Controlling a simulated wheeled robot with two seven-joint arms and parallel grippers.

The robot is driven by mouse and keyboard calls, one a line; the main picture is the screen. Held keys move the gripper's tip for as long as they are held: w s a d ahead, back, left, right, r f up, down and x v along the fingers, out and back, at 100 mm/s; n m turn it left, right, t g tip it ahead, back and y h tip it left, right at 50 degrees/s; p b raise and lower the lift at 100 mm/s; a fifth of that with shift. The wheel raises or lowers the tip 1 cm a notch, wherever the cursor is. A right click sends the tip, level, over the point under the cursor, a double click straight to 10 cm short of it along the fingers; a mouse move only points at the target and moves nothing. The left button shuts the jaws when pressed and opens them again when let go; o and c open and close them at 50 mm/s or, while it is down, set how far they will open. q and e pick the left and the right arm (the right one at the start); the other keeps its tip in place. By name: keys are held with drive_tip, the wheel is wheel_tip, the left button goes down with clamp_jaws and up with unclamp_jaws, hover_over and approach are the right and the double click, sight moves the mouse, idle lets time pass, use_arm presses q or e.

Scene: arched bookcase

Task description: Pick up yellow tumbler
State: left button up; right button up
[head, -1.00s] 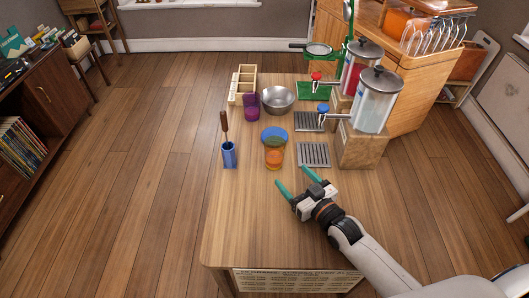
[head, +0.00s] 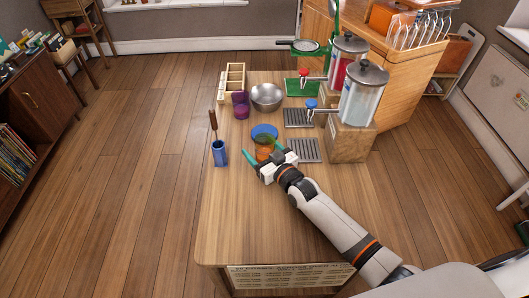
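The yellow tumbler (head: 264,146), see-through and orange-yellow, stands upright on the wooden table. My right gripper (head: 264,153) is at its near side, with one teal finger to its left and one to its right. The fingers look spread about the tumbler; contact cannot be made out. The gripper's body hides the tumbler's lower part. My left gripper is not in view.
A blue round item (head: 264,131) is right behind the tumbler. A blue holder (head: 220,154) with a brown-handled tool stands left. A purple cup (head: 241,106), metal bowl (head: 267,98) and wooden organizer (head: 235,78) are behind. Dispensers (head: 363,97) stand right. The table's front is clear.

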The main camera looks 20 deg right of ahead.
drive_tip(key=shift+c, duration=0.2)
drive_tip(key=c, duration=1.1)
